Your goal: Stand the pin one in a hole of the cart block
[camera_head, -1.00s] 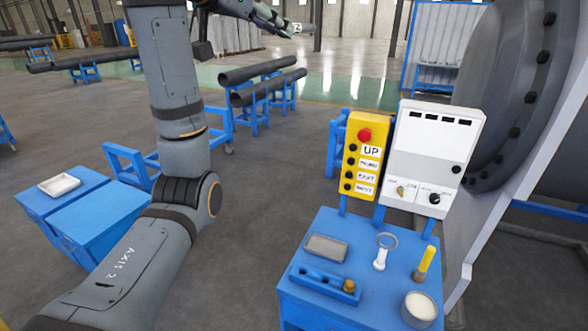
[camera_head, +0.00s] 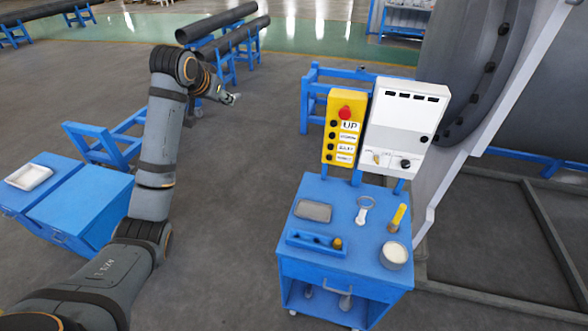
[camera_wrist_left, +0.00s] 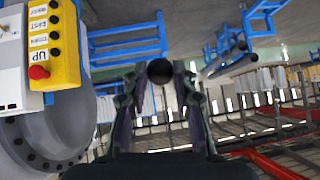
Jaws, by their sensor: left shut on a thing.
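The cart block is a blue bar with holes (camera_head: 306,242) on the top of the blue cart. A short brass-coloured peg (camera_head: 337,243) stands at its right end. My left gripper (camera_head: 232,98) is held in the air, left of the cart and well apart from the block. In the left wrist view its fingers are closed around a dark round-ended piece (camera_wrist_left: 160,71), seen end-on. This appears to be pin one; its length is hidden by the viewing angle. My right gripper is not in view.
The cart top (camera_head: 355,245) also carries a grey tray (camera_head: 313,211), a white ring-headed piece (camera_head: 363,213), a yellow upright piece (camera_head: 398,217) and a white-filled cup (camera_head: 394,255). A yellow button box (camera_head: 343,127) and white panel (camera_head: 399,125) stand behind. Open floor lies left of the cart.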

